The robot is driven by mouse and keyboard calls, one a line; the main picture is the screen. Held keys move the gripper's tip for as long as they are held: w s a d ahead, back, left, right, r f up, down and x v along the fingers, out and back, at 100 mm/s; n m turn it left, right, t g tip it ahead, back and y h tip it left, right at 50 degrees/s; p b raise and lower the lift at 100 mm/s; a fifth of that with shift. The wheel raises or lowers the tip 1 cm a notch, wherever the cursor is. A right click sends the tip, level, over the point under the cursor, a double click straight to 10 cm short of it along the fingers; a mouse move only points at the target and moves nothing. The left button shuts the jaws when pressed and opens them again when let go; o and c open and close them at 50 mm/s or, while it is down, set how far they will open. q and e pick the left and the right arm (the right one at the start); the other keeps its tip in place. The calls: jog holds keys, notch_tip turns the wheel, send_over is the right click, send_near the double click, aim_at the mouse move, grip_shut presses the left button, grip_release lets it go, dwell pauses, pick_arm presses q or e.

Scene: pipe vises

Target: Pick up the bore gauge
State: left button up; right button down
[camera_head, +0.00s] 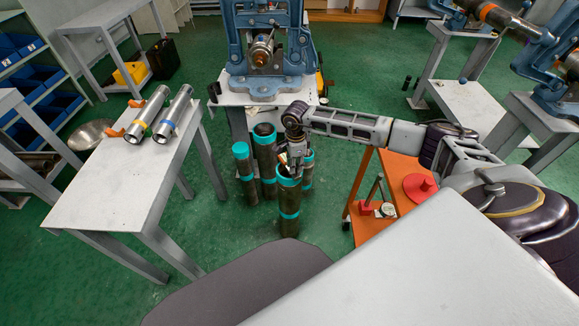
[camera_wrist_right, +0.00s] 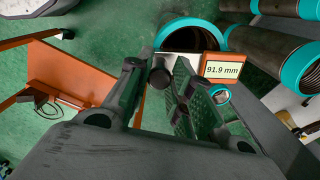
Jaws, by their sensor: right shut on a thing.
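My right gripper (camera_head: 288,158) points down at the mouth of a dark pipe with teal bands (camera_head: 289,205). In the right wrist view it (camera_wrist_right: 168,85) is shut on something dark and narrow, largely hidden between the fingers. An orange-framed display reading 91.9 mm (camera_wrist_right: 225,68) sits just right of the fingers, beside a teal pipe rim. It appears to be part of the bore gauge in the gripper; the gauge's lower part is hidden. Whether it reaches inside the pipe I cannot tell. My left gripper is not in view.
More teal-banded pipes (camera_head: 244,165) stand close by. A blue vise (camera_head: 264,88) stands behind. An orange cart (camera_head: 398,170) with a red round piece (camera_head: 420,187) is at the right. A grey table (camera_head: 110,180) with two metal tubes (camera_head: 148,113) is at the left.

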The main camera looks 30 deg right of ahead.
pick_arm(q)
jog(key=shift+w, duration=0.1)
pick_arm(e)
jog(key=shift+r, duration=0.1)
jog(key=shift+w+r, duration=0.1)
jog(key=shift+r, duration=0.35)
notch_tip(320, 180, up, 7)
jog(key=shift+r+p, duration=0.2)
jog(key=shift+p, duration=0.3)
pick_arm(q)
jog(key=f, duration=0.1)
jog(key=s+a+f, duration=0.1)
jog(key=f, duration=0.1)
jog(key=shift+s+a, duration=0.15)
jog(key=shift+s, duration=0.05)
pick_arm(e)
jog(key=shift+r, duration=0.8)
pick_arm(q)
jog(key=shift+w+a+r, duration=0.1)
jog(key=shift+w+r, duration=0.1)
pick_arm(e)
jog(key=shift+f, duration=0.1)
